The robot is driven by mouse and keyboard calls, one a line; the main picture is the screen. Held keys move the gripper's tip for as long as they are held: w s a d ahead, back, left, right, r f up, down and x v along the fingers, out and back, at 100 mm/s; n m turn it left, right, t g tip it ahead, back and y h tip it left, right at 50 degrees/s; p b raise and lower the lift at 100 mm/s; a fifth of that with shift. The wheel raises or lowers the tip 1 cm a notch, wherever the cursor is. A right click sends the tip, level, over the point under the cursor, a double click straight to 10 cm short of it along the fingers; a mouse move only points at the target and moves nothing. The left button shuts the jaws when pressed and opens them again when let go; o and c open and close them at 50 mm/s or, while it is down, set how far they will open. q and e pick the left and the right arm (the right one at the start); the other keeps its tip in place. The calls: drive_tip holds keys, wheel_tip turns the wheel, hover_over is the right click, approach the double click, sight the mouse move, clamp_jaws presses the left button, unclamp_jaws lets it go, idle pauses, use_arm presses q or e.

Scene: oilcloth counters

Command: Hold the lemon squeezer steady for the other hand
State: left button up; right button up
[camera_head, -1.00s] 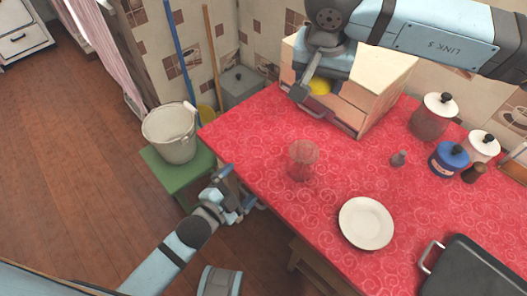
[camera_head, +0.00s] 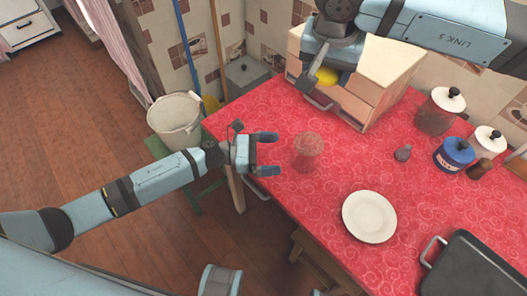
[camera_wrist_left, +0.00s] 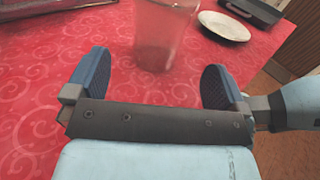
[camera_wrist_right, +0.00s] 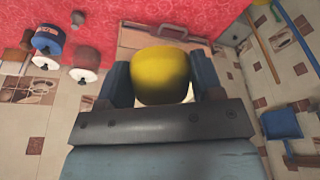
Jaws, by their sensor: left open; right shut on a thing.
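A clear glass vessel, which I take to be the lemon squeezer (camera_head: 308,148), stands upright on the red oilcloth near the counter's left edge. It also shows in the left wrist view (camera_wrist_left: 165,38), just beyond the open fingers. My left gripper (camera_head: 268,154) is open and empty at the counter's left edge. Its fingers point at the glass, one to each side of its line, and appear not to touch it. My right gripper (camera_wrist_right: 160,72) is shut on a yellow lemon (camera_wrist_right: 160,78), held up in front of the wooden box. The lemon also shows in the head view (camera_head: 327,76).
A white plate (camera_head: 369,217) and a dark roasting pan (camera_head: 475,270) lie to the right. A small grey object (camera_head: 402,153) and several jars stand farther back. The wooden box (camera_head: 375,75) is at the back. A bucket (camera_head: 176,120) stands left of the counter.

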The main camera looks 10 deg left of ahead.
sight(307, 152)
use_arm(q)
drive_tip(key=x, duration=0.9)
drive_tip(key=shift+d, duration=0.35)
